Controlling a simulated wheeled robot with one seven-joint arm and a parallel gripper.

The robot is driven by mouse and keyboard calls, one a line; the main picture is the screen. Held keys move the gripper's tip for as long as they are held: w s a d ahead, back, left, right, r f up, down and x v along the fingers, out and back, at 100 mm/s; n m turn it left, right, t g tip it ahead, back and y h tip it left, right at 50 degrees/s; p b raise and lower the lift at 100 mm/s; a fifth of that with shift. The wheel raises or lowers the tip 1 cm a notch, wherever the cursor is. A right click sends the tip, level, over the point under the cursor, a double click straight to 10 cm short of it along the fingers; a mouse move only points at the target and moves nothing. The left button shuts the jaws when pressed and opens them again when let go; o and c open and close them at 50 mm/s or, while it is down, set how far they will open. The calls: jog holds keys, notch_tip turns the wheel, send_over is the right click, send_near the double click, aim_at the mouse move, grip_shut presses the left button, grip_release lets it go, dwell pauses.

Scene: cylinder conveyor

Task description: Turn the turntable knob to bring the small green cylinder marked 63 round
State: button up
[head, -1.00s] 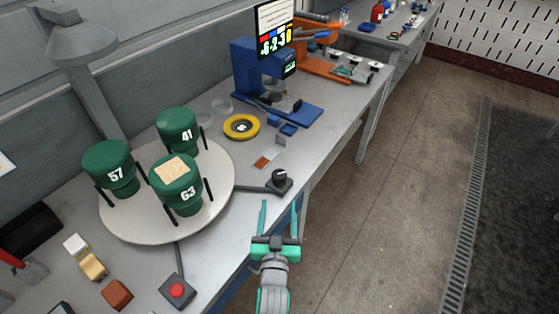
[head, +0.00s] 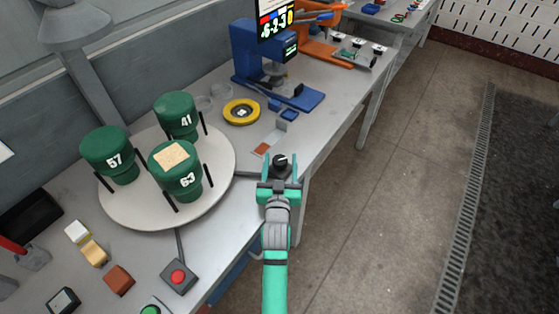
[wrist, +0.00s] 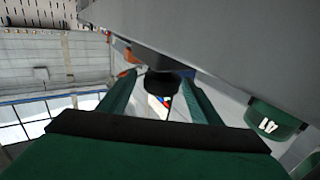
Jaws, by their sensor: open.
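The green cylinder marked 63 (head: 177,180) stands at the front right of the round white turntable (head: 140,217), with a tan patch on its top. The cylinders marked 57 (head: 110,160) and 41 (head: 178,117) stand behind and beside it. The black turntable knob (head: 280,160) sits at the table's right edge. My gripper (head: 281,161) is open, its two fingers on either side of the knob in the head view. In the wrist view the dark knob (wrist: 162,82) shows between the fingertips; I cannot tell whether they touch it. Cylinder 41 also shows in the wrist view (wrist: 275,122).
A red button box (head: 179,277) and small blocks (head: 119,280) lie at the front of the table. The floor to the right is clear.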

jog(key=shift+w+a, duration=0.15)
jog(key=shift+w, duration=0.25)
jog(key=shift+w, duration=0.1)
jog(key=shift+c, duration=0.5)
jog(key=shift+a, duration=0.2)
jog(key=c, duration=0.9)
jog(key=shift+d, duration=0.2)
jog(key=shift+d+f, duration=0.1)
jog(key=shift+d, duration=0.05)
jog(key=shift+s+n+y, duration=0.2)
jog(key=shift+n+y, duration=0.3)
jog(key=shift+y, duration=0.3)
